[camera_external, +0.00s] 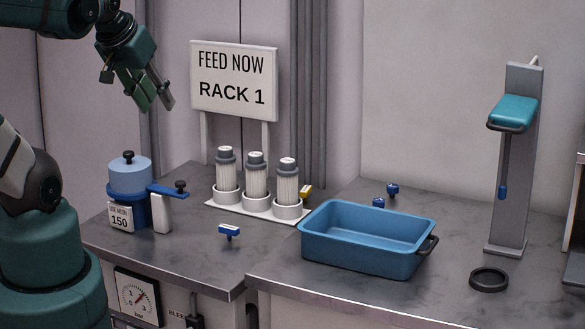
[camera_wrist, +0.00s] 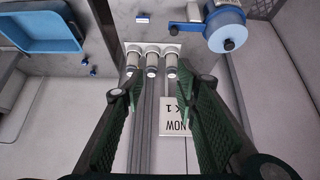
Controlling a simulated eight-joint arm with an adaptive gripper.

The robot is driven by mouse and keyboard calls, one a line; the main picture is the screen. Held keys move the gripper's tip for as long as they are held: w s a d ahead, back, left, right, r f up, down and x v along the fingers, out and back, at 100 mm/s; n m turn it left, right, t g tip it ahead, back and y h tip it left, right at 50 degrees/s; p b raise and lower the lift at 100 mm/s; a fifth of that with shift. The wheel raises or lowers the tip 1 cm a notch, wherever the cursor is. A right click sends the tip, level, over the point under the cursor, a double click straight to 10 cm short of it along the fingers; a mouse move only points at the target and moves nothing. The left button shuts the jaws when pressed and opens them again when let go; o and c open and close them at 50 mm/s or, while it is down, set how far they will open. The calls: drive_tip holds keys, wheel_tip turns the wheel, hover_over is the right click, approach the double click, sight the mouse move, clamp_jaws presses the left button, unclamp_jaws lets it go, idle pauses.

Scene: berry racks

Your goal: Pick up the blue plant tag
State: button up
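A small blue piece with a white face (camera_external: 229,231), likely the blue plant tag, stands on the grey worktop in front of the three white cylinders. It also shows at the top of the wrist view (camera_wrist: 143,18). Two smaller blue pieces lie behind the blue tray, one nearer (camera_external: 379,202) and one farther back (camera_external: 392,190); they are too small to make out. My gripper (camera_external: 156,103) is high at the upper left, well above the worktop and apart from all these pieces. Its fingers are spread with nothing between them, as the wrist view (camera_wrist: 162,88) also shows.
White cylinders (camera_external: 256,177) stand on a white base behind the tag. A blue pot (camera_external: 129,174) with a "150" label and a blue-handled clamp stand left. An empty blue tray (camera_external: 350,253), black ring (camera_external: 489,279) and grey stand (camera_external: 515,160) are right. A sign (camera_external: 234,80) rises behind.

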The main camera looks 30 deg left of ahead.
drive_tip(key=w+n, duration=0.1)
drive_tip(key=w, duration=0.1)
drive_tip(key=n+g+b, duration=0.6)
drive_tip(key=n+g, duration=0.1)
drive_tip(key=n, duration=0.9)
hover_over(227, 227)
wheel_tip(227, 227, down, 29)
drive_tip(key=shift+w+r, duration=0.1)
drive_tip(key=shift+d+f+n, duration=0.1)
drive_tip(key=shift+f+n, duration=0.3)
drive_tip(key=shift+f, duration=0.15)
drive_tip(key=shift+f, duration=1.3)
drive_tip(key=shift+f, duration=0.1)
drive_tip(key=shift+f+b, duration=0.55)
drive_tip(key=shift+f, duration=1.95)
